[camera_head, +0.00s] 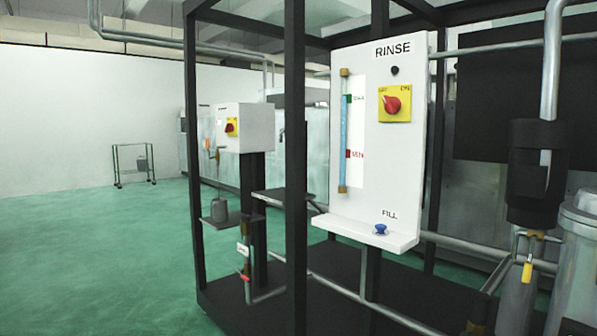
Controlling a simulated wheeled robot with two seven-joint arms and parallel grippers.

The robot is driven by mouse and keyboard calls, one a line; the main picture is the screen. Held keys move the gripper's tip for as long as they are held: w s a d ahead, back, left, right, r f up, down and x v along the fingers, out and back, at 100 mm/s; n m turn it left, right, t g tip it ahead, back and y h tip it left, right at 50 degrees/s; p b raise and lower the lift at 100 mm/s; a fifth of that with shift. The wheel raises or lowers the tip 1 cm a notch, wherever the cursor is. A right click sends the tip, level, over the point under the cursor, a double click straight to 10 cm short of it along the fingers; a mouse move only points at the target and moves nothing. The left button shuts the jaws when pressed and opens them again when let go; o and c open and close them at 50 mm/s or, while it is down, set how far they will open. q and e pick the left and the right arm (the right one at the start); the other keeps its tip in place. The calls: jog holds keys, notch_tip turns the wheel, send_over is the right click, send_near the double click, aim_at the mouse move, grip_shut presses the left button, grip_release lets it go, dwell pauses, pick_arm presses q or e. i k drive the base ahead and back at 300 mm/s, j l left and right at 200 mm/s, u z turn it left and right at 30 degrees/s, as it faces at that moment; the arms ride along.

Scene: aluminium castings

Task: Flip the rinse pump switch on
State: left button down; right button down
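The rinse pump switch is a red rotary knob (392,104) on a yellow plate (384,116). It sits at the upper right of a white panel (412,160) marked RINSE. Small lettering stands at the plate's upper corners; I cannot read the knob's setting surely. A small dark round lamp or button (394,71) is above the plate, and it looks unlit. Neither of my grippers shows in the head view.
A sight tube (344,130) with green and red marks is on the panel's left. A blue FILL knob (381,228) sits on the lower ledge. A black post (295,180) stands left of the panel. Pipes and a metal vessel (578,260) are at right. Green floor (100,270) is clear at left.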

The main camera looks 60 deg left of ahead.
aim_at(393, 104)
jog(key=u, duration=1.65)
jog(key=z, duration=0.3)
jog(key=i+j+z, duration=0.15)
jog(key=j+z, duration=0.25)
jog(key=j, duration=0.2)
jog(key=j+z, duration=0.45)
jog(key=j, duration=0.15)
jog(key=i+j, duration=0.1)
jog(key=j, duration=1)
